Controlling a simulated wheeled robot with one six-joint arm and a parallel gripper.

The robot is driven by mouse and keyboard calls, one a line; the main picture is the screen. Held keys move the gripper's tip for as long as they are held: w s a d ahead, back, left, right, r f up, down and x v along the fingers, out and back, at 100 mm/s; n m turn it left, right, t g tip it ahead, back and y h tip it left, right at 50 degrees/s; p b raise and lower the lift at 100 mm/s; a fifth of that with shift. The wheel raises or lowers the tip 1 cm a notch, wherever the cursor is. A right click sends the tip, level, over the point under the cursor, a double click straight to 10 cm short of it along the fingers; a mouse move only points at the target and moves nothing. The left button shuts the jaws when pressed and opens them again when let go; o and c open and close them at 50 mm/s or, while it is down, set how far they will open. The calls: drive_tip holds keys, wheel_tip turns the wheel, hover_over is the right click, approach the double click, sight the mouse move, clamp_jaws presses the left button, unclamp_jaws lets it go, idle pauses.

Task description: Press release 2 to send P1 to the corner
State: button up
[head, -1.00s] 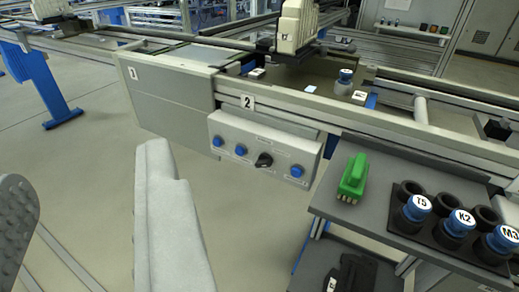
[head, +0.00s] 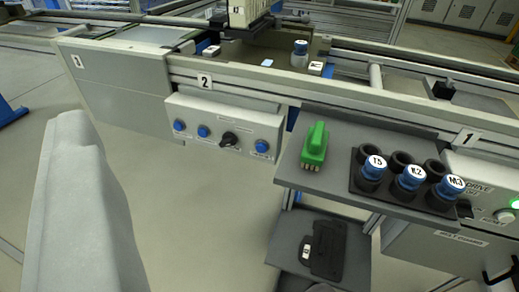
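The control box of station 2 (head: 222,122) hangs on the conveyor's front rail below the label 2 (head: 205,81). It has a left blue button (head: 179,126), a second blue button (head: 203,132), a black rotary knob (head: 229,139) and a right blue button (head: 262,147). Their small captions are unreadable. A blue-capped cylinder (head: 300,54) stands on the line behind the box; no P1 mark is legible. A pale grey part of my gripper (head: 85,205) rises at the lower left, apart from the box. Its opposite finger is not visible.
A grey shelf (head: 290,172) right of the box holds a green block (head: 315,145) and a black rack (head: 361,187) with blue-capped cylinders T5, K2 and M3. A black device (head: 327,249) lies on the lower shelf. Station 1's panel (head: 490,178) is far right. Floor below the box is clear.

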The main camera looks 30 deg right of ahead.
clamp_jaws()
idle(1.6)
